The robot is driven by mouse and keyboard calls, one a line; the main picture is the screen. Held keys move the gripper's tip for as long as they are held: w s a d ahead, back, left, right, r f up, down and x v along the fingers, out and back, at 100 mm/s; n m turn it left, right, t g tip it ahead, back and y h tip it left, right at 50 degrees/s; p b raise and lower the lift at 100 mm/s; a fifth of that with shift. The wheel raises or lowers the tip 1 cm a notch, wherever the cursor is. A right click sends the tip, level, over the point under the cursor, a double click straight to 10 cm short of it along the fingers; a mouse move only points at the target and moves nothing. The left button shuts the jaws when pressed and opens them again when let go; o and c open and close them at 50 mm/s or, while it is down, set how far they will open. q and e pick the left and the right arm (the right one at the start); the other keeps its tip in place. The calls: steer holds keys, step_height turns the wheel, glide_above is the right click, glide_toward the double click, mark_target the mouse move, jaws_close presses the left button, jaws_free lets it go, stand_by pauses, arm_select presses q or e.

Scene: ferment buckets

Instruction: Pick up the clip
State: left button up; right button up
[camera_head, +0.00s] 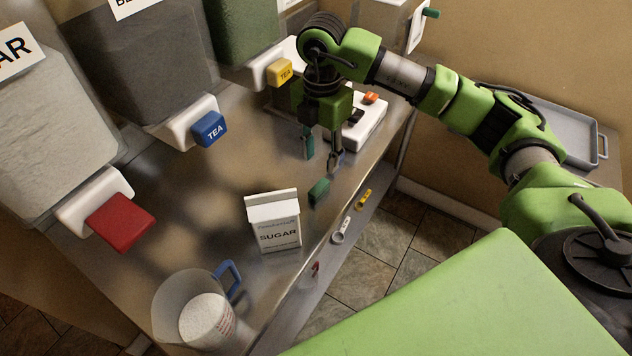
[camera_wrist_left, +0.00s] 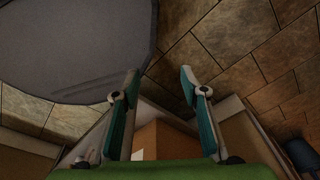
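A small green clip (camera_head: 319,190) lies on the metal counter (camera_head: 205,205), near its front edge and to the right of the sugar carton. My right gripper (camera_head: 322,157) points down above and behind the clip, with its fingers apart and nothing seen between them. It does not appear to touch the clip. My left gripper (camera_wrist_left: 160,88) shows only in the left wrist view. Its two fingers are spread and empty, over tiled floor.
A sugar carton (camera_head: 274,222) and a clear jug of white powder (camera_head: 203,310) stand on the counter. Dispensers with red (camera_head: 120,222), blue (camera_head: 209,129) and yellow (camera_head: 280,73) taps line the back. A white scale-like device (camera_head: 362,128) sits behind my right gripper. Small items hang along the front edge.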

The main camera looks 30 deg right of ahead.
glide_above(319, 186)
step_height(319, 186, down, 5)
steer(key=shift+s+d+r+p, duration=0.1)
steer(key=shift+s+r+p, duration=0.1)
steer(key=shift+p, duration=0.25)
step_height(319, 186, down, 3)
steer(key=shift+w+p, duration=0.1)
steer(key=shift+p, duration=0.8)
step_height(319, 186, down, 2)
steer(key=shift+f+p, duration=0.25)
steer(key=shift+p, duration=0.1)
steer(key=shift+w+f, duration=0.1)
steer(key=shift+f, duration=0.35)
arm_select(q)
steer(key=s+r, duration=0.3)
steer(key=shift+s+r, duration=0.1)
steer(key=shift+r, duration=0.2)
arm_select(e)
steer(key=c, duration=0.9)
